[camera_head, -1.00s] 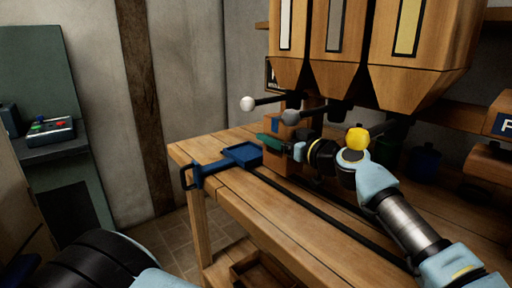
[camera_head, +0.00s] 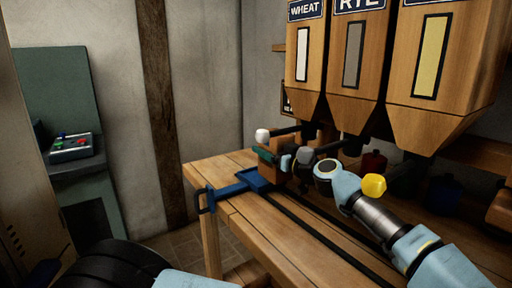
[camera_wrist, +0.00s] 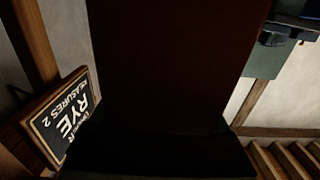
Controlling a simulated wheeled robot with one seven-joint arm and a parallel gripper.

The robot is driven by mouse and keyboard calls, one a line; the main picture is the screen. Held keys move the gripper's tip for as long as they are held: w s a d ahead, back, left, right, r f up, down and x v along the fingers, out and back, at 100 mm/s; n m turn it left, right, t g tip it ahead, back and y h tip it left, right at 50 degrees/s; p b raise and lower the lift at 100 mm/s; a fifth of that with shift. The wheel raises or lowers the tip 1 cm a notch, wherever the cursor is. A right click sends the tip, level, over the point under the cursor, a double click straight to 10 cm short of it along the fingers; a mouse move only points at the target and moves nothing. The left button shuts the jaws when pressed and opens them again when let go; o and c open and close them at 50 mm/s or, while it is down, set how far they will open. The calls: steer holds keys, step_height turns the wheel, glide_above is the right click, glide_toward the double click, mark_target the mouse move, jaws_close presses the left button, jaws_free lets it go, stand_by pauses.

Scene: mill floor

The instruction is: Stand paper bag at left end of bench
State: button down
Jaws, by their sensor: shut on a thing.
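The brown paper bag (camera_head: 277,143) is upright at the back of the wooden bench (camera_head: 290,235), below the wheat hopper. My gripper (camera_head: 277,159), with green fingers, is shut on it. In the wrist view the bag (camera_wrist: 180,65) is a dark brown shape filling the middle, and a dark finger (camera_wrist: 150,158) crosses below it. The bag's foot is partly hidden, so I cannot tell whether it touches the bench or the blue carriage. The bench's left end (camera_head: 208,170) is bare wood.
A blue carriage (camera_head: 232,190) with a handle sits on dark rails (camera_head: 310,232) along the bench. Hoppers (camera_head: 305,65) with knobbed levers hang above. A rye order board (camera_wrist: 65,120) shows in the wrist view. A control box (camera_head: 70,147) stands far left.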

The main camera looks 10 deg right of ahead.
steer(key=shift+w+a+f+p, duration=0.45)
steer(key=shift+w+a+f, duration=0.1)
steer(key=shift+w, duration=0.55)
steer(key=shift+w+a+f+p, duration=0.4)
steer(key=shift+w+a+f, duration=0.1)
steer(key=shift+w, duration=0.6)
steer(key=shift+w+a+f+p, duration=0.45)
steer(key=shift+w+a+f, duration=0.1)
steer(key=shift+w, duration=0.55)
steer(key=shift+f, duration=0.1)
jaws_free()
steer(key=shift+d+p, duration=0.1)
steer(key=shift+p, duration=0.55)
